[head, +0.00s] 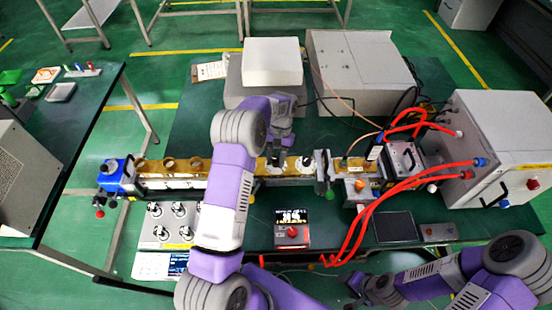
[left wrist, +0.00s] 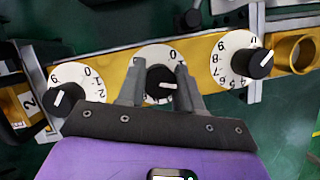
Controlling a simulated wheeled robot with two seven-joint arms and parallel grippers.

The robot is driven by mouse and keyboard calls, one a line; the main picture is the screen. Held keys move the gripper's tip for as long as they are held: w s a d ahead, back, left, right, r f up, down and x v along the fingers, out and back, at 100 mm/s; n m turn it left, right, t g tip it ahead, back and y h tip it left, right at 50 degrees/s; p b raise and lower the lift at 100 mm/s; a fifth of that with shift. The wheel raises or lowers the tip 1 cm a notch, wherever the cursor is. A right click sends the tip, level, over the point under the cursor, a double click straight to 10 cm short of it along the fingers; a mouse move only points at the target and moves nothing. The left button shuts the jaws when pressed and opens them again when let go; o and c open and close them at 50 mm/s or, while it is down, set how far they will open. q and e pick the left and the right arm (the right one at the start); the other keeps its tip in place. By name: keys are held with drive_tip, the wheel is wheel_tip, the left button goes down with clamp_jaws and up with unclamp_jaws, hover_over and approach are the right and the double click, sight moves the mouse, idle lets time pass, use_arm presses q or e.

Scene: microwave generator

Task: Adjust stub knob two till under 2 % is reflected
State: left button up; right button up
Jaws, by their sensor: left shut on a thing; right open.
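In the left wrist view, three black knobs with white numbered dials stand in a row on the brass waveguide (left wrist: 200,58). My left gripper (left wrist: 161,82) is shut on the middle knob (left wrist: 160,86), with one finger on each side; its pointer line faces right. Its dial (left wrist: 150,55) is partly hidden by the fingers. The left knob (left wrist: 61,99) and right knob (left wrist: 260,63) are free. In the head view, my left gripper (head: 277,152) reaches down to the waveguide. A small dark display (head: 291,215) is lit, its digits too small to read surely. My right gripper (head: 368,290) is open and empty at the bottom.
Red hoses (head: 373,205) curve over the bench to the right of the knobs. A grey box (head: 500,145) stands at the right.

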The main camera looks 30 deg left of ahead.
idle(0.4)
use_arm(q)
drive_tip(key=o, duration=1)
drive_tip(key=shift+o, duration=0.2)
drive_tip(key=v, duration=0.7)
drive_tip(key=shift+r, duration=0.25)
drive_tip(key=shift+w+p, duration=0.15)
drive_tip(key=shift+p, duration=0.15)
